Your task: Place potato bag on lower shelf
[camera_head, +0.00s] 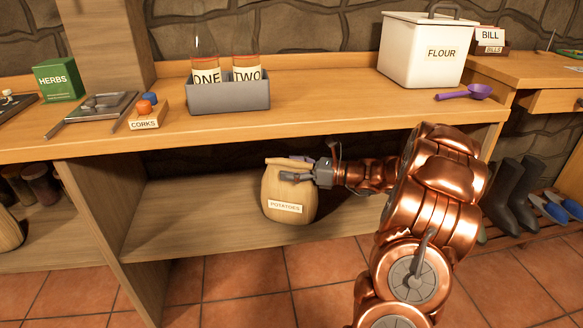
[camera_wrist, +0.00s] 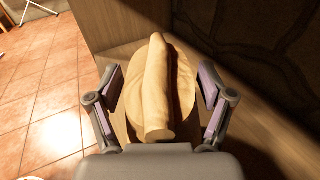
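The potato bag (camera_head: 287,194), a tan sack labelled POTATOES, stands upright on the lower shelf (camera_head: 190,205) under the counter. My gripper (camera_head: 300,175) reaches in from the right at the height of the bag's rolled top. In the wrist view the bag's top (camera_wrist: 158,90) lies between the two fingers of my gripper (camera_wrist: 161,80). The fingers are spread wide, with a gap between each finger and the rolled top. The bag's far side and base are hidden in the wrist view.
The wooden counter (camera_head: 330,105) runs just above my arm. A divider panel (camera_head: 100,215) closes the shelf's left side. The shelf is bare left of the bag. Dark boots (camera_head: 515,195) stand at the right. A bottle carrier (camera_head: 228,97) and flour bin (camera_head: 420,52) stand on top.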

